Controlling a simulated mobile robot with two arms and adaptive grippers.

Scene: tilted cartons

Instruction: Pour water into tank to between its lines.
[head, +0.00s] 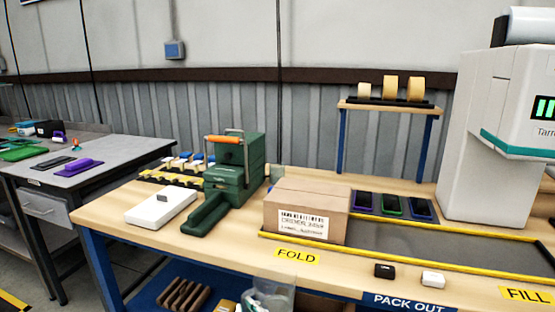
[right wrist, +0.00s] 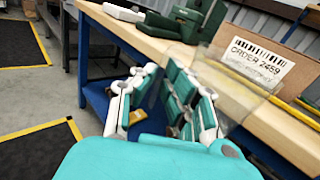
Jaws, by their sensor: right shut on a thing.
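My right gripper (head: 262,304) shows at the bottom edge of the head view, partly cut off, in front of the bench. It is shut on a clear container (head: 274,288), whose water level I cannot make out. In the right wrist view the teal and white fingers of the gripper (right wrist: 168,108) reach forward, and the clear container (right wrist: 212,82) shows at their right, in front of the carton. A small clear upright shape (head: 277,173) stands behind the carton; I cannot tell if it is the tank. No level lines can be read. My left gripper is not in view.
A closed carton (head: 310,198) stands on the wooden bench (head: 130,212) beside a green press (head: 236,168). A white box (head: 161,206) lies at left. A dark yellow-edged mat (head: 420,245) and a white machine (head: 485,150) are at right. The front-left bench top has free room.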

